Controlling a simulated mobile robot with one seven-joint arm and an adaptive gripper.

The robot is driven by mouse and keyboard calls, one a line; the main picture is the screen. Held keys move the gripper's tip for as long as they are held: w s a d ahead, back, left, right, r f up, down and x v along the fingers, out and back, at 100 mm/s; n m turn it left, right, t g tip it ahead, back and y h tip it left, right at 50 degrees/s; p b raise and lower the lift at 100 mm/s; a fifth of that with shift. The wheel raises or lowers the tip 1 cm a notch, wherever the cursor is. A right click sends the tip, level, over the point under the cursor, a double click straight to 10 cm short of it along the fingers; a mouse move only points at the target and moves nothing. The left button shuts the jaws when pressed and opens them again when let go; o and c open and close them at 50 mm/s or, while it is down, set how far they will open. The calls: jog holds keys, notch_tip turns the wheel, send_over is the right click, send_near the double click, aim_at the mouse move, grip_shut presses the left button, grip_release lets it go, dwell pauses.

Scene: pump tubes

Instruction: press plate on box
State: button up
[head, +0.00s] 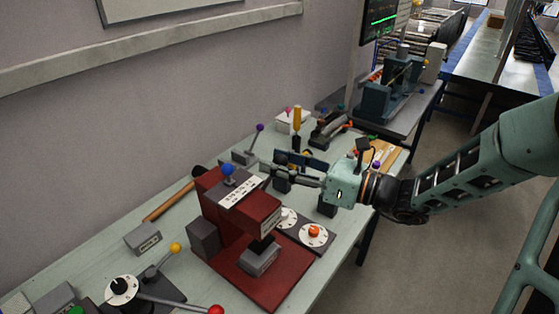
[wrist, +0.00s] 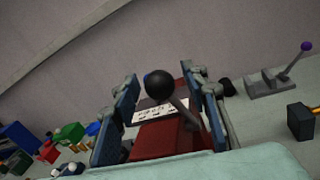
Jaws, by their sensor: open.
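A dark red press (head: 222,222) stands on the bench, with a white label (head: 243,192) on its top and a blue ball (head: 228,169) above it. A small grey box (head: 259,259) sits on its red base under the dark press head. In the wrist view a black ball (wrist: 160,85) on a grey rod shows in front of the press (wrist: 172,140), with a little blue behind it. My gripper (head: 272,171) is open behind the press top in the head view. Its fingers (wrist: 168,108) frame the ball in the wrist view; contact cannot be told.
A dial plate with an orange button (head: 314,231) lies right of the press. A yellow-knobbed lever (head: 175,248), a grey block (head: 143,238) and a wooden-handled hammer (head: 170,201) lie to the left. A purple-knobbed lever (head: 259,128) stands behind. The wall bounds the bench.

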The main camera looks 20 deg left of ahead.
grip_shut()
dwell(0.3)
